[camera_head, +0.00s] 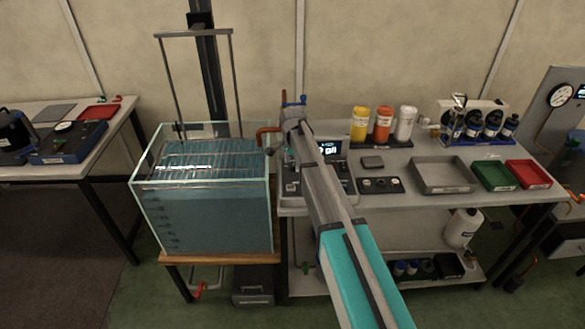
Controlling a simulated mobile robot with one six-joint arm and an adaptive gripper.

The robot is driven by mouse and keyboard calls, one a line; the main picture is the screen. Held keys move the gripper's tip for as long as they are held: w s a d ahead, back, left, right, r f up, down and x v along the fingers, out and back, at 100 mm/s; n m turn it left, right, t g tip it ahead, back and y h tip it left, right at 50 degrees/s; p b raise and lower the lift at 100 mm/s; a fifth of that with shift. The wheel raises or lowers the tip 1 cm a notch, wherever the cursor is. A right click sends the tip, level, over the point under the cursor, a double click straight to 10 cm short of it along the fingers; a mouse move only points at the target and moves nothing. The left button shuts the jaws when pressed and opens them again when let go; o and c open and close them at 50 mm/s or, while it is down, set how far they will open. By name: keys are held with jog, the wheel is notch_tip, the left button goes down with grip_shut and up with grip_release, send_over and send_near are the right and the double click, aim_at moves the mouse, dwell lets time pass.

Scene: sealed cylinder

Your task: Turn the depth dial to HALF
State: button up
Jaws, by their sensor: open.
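I cannot pick out the depth dial or a HALF mark in the head view. A glass tank (205,215) of blue-green water stands left of the bench, with a wire rack (195,160) in it hung from a tall frame. A grey control box with a lit display (329,148) stands on the bench right of the tank, partly hidden behind my arm. My arm reaches from the bottom right up over this box, and its far end is by the tank's right back corner. My gripper's fingers are not visible; the arm seems to hide them.
A black panel with round knobs (380,185) lies on the bench (405,160). Behind it stand yellow (360,124), orange (383,124) and white (406,122) bottles. Grey (443,176), green (495,176) and red (528,174) trays are at right. A bent copper-coloured pipe (267,131) rises near the tank.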

jog(key=shift+f, duration=0.15)
grip_shut()
dwell(0.4)
jog(key=shift+n, duration=0.4)
jog(key=n, duration=0.7)
jog(key=shift+n, duration=0.4)
jog(key=n, duration=0.4)
jog(key=shift+n, duration=0.3)
jog(key=n, duration=0.4)
jog(key=shift+n, duration=0.4)
